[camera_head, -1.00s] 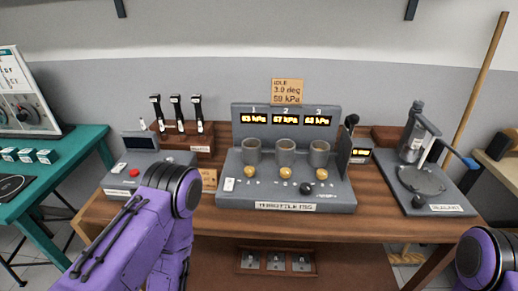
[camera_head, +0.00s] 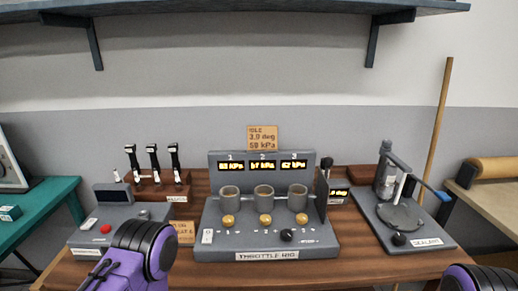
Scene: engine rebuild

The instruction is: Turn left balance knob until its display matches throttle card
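The throttle rig (camera_head: 268,254) stands on the wooden bench with three grey cylinders and yellow knobs. The left balance knob (camera_head: 228,221) is the leftmost yellow knob, below display 1 (camera_head: 231,167). Display 1 glows yellow and seems to read in the 60s kPa; its last digit is unclear. The throttle card (camera_head: 262,138) above the displays reads IDLE, 3.0 deg and what looks like 58 or 59 kPa. My purple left arm shows at the bottom left and my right arm at the bottom right corner. Neither gripper is in view, and nothing visible touches the knob.
A grey box with a red button (camera_head: 105,228) and a rack of black-topped levers (camera_head: 152,181) stand left of the rig. The sealant stand (camera_head: 415,230) is at the right. A dark shelf (camera_head: 240,12) hangs above. A dark lever (camera_head: 326,170) rises at the rig's right side.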

